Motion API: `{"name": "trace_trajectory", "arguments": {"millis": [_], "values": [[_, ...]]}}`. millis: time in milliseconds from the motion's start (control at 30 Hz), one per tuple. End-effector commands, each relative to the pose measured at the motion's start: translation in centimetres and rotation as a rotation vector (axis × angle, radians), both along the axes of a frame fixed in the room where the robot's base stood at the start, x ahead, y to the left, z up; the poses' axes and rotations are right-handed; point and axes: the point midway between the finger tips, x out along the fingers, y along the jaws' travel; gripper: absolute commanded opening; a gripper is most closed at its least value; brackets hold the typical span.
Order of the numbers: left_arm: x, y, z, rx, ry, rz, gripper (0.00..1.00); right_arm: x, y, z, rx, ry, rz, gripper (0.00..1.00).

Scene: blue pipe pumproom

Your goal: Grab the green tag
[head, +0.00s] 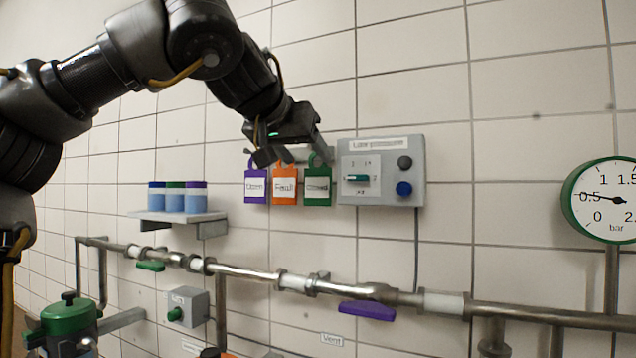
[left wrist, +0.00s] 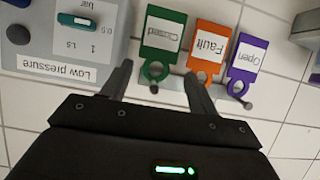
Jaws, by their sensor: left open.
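The green tag (head: 318,190), labelled "Closed", hangs on the tiled wall at the right end of a row of three tags. In the left wrist view, which is upside down, the green tag (left wrist: 163,35) shows with its ring toward my gripper. My left gripper (head: 293,155) is open, just above the tags in the head view. In the left wrist view, the fingertips of my left gripper (left wrist: 158,72) are on either side of the green tag's ring. Whether they touch it I cannot tell. My right gripper is in neither view.
An orange "Fault" tag (head: 284,190) and a purple "Open" tag (head: 256,187) hang close beside it. A grey "Low pressure" box (head: 381,171) is just right of the green tag. A shelf (head: 180,216) with cups is lower left. Pipes (head: 250,273) run below.

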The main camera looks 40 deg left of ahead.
Motion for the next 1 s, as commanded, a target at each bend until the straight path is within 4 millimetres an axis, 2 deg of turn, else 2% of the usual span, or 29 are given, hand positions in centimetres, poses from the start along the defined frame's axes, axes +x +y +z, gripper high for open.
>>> {"name": "trace_trajectory", "arguments": {"millis": [400,667,900,1000], "values": [[4.3,1.2,-1.9,-0.002,0.003,0.000,0.60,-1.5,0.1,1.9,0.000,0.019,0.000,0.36],[4.5,1.3,-2.1,-0.001,0.000,0.000,0.60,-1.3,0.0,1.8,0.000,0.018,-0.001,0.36],[4.5,1.3,-2.1,-0.002,0.001,0.000,0.32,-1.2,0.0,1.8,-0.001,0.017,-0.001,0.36],[4.5,1.3,-2.1,-0.002,0.001,0.000,0.32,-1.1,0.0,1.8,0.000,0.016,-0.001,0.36]]}}
